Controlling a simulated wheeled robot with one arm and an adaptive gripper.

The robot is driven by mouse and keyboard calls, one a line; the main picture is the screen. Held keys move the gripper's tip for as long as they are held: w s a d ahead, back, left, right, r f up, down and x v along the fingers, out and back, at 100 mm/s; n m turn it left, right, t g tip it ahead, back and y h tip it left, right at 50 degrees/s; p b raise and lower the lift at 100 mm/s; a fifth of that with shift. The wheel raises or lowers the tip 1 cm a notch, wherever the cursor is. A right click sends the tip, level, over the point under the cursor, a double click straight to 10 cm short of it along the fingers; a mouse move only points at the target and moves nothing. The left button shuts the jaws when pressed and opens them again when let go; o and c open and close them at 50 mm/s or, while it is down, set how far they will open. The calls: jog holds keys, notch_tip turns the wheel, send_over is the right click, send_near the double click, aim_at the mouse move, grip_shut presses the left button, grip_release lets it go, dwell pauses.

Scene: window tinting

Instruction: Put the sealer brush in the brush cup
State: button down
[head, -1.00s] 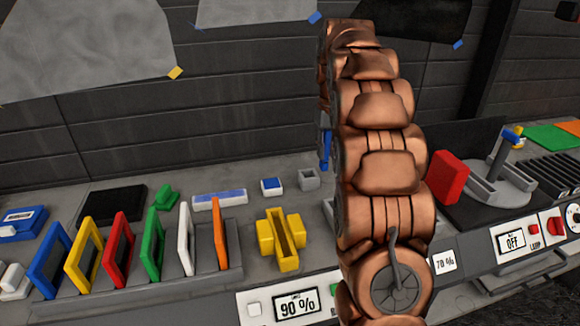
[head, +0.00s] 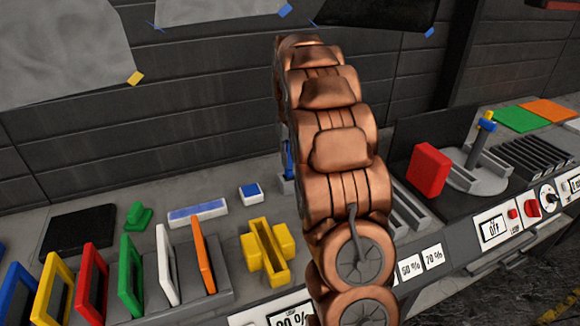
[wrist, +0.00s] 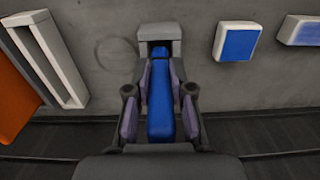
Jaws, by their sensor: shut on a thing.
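The sealer brush (wrist: 160,110) is a blue bar between the two fingers of my gripper (wrist: 160,92) in the wrist view. My gripper is shut on it. The grey brush cup (wrist: 160,32) is straight ahead, and the brush's far end overlaps its dark opening. I cannot tell how deep that end sits or whether it touches the cup. In the head view, the blue brush (head: 288,158) shows upright as a thin strip at the left edge of my arm, above the cup (head: 287,184). My arm hides the gripper and part of the cup there.
A blue-and-white block (head: 251,193) is left of the cup, with a long blue-topped bar (head: 197,213) beyond. A yellow cross-shaped holder (head: 268,250) and a rack of coloured frames (head: 165,264) stand nearer. A red block (head: 429,170) is right of my arm.

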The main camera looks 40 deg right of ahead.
aim_at(290, 170)
jog(key=shift+f+p, duration=0.5)
jog(key=shift+f, duration=1.45)
jog(key=shift+f, duration=0.1)
jog(key=c, duration=1)
grip_release()
notch_tip(290, 170, up, 11)
jog(key=b, duration=0.3)
jog(key=shift+w+r, duration=0.1)
jog(key=shift+r, duration=0.45)
